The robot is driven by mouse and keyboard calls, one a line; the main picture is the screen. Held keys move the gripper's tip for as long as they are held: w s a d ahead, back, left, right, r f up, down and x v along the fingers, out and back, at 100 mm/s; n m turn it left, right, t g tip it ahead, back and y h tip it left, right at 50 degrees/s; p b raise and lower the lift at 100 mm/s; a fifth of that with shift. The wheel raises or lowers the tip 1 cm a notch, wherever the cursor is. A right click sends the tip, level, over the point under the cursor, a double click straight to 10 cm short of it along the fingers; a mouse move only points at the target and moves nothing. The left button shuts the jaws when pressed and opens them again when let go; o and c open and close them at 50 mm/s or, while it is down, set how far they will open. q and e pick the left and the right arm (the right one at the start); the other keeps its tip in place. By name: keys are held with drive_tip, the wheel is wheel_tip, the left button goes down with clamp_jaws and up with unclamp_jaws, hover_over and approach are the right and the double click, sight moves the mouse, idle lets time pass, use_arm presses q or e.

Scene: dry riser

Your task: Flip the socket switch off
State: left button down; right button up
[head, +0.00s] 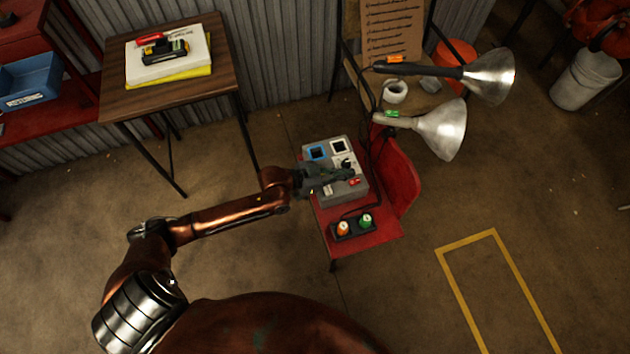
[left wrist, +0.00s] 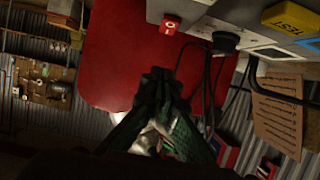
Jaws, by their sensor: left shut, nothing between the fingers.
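My left gripper (head: 350,174) is over the box, close to the switch. Its dark green fingers (left wrist: 160,76) are shut and empty, below the switch in the left wrist picture with a visible gap. Whether the switch is on or off is unclear. My right gripper is out of view.
A black plug (left wrist: 225,41) with cables is beside the switch. Two lamps (head: 440,130) (head: 489,76) stand behind right. A wooden table (head: 112,98) is at the left. Floor at right is clear.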

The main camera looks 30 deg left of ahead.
use_arm(q)
drive_tip(key=s+a+p, duration=0.2)
drive_tip(key=s+a, duration=0.4)
drive_tip(key=s, duration=0.1)
drive_tip(key=shift+s+a+r, duration=0.3)
drive_tip(key=shift+a+r, duration=0.1)
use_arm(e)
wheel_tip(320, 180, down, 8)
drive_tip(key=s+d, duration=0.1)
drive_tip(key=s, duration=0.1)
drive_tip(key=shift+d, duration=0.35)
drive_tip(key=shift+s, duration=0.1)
